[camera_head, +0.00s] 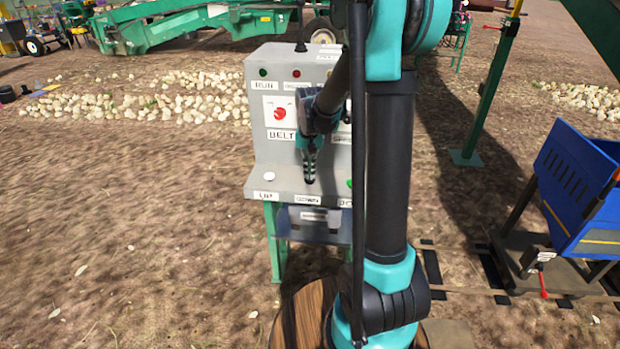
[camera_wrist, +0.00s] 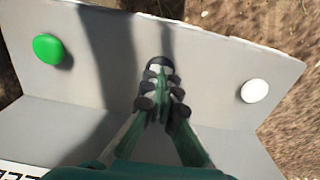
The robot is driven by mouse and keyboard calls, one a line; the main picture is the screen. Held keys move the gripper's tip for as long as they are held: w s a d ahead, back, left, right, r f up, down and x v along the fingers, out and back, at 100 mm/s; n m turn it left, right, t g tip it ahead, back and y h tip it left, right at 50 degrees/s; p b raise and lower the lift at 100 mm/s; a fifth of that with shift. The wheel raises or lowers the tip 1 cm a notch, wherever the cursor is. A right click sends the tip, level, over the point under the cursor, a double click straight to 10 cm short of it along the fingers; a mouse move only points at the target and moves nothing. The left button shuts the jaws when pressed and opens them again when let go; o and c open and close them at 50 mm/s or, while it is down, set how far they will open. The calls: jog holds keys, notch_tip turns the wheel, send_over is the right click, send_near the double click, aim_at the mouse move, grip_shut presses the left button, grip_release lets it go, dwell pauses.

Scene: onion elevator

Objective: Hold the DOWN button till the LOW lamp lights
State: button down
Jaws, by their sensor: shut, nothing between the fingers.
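The grey control panel (camera_head: 262,150) stands ahead with a sloping button shelf. My gripper (camera_head: 309,178) is shut and points down at the middle of the shelf, just above a blurred label (camera_head: 308,199) that seems to read DOWN. I cannot make out a LOW lamp; the lamp labels are blurred or partly hidden by my arm.
A white button (camera_head: 269,177) lies left of my gripper and a green button (camera_head: 349,183) right. Green (camera_head: 263,72), red (camera_head: 296,73) and yellow (camera_head: 330,73) lamps sit above a red BELT knob (camera_head: 279,113). A blue cart (camera_head: 575,185) stands right.

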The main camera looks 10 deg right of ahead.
notch_tip(320, 180, up, 7)
jog(key=shift+f, duration=0.15)
dwell(0.9)
